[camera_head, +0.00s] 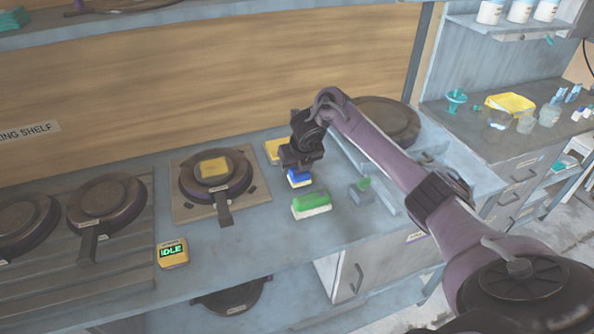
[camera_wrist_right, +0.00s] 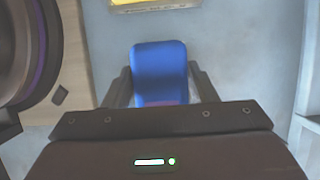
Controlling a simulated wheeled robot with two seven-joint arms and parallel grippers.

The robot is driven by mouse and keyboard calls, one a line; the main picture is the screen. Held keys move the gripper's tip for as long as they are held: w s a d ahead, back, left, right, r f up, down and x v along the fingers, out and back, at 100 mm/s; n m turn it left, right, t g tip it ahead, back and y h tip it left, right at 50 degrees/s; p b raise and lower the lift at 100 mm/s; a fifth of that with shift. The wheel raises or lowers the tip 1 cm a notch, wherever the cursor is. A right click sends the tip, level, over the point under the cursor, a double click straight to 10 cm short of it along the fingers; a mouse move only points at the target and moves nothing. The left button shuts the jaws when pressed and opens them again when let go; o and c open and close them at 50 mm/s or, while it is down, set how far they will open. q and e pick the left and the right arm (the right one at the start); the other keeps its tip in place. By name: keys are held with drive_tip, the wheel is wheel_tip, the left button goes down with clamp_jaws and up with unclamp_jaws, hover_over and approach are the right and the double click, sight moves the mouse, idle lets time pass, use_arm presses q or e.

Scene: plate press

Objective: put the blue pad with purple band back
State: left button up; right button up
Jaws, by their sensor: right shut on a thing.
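The blue pad (camera_head: 299,178) is between the fingers of my right gripper (camera_head: 300,169) at the middle of the counter. In the right wrist view the blue pad (camera_wrist_right: 160,70) fills the gap between the two fingers, with a strip of purple showing at its near end. My right gripper is shut on it. The pad is at or just above the counter; I cannot tell whether it touches. Its lower edge looks pale in the head view. My left gripper is not in view.
A green pad (camera_head: 311,205) lies just in front of the blue one. A yellow pad (camera_head: 272,150) is just behind. Another yellow block (camera_head: 214,168) sits on a round pan (camera_head: 232,187) to the left. A box reading IDLE (camera_head: 173,253) stands near the front edge.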

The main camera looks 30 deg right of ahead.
drive_tip(key=shift+f, duration=0.5)
drive_tip(key=o, duration=1)
drive_tip(key=shift+f, duration=0.1)
drive_tip(key=shift+c, duration=0.2)
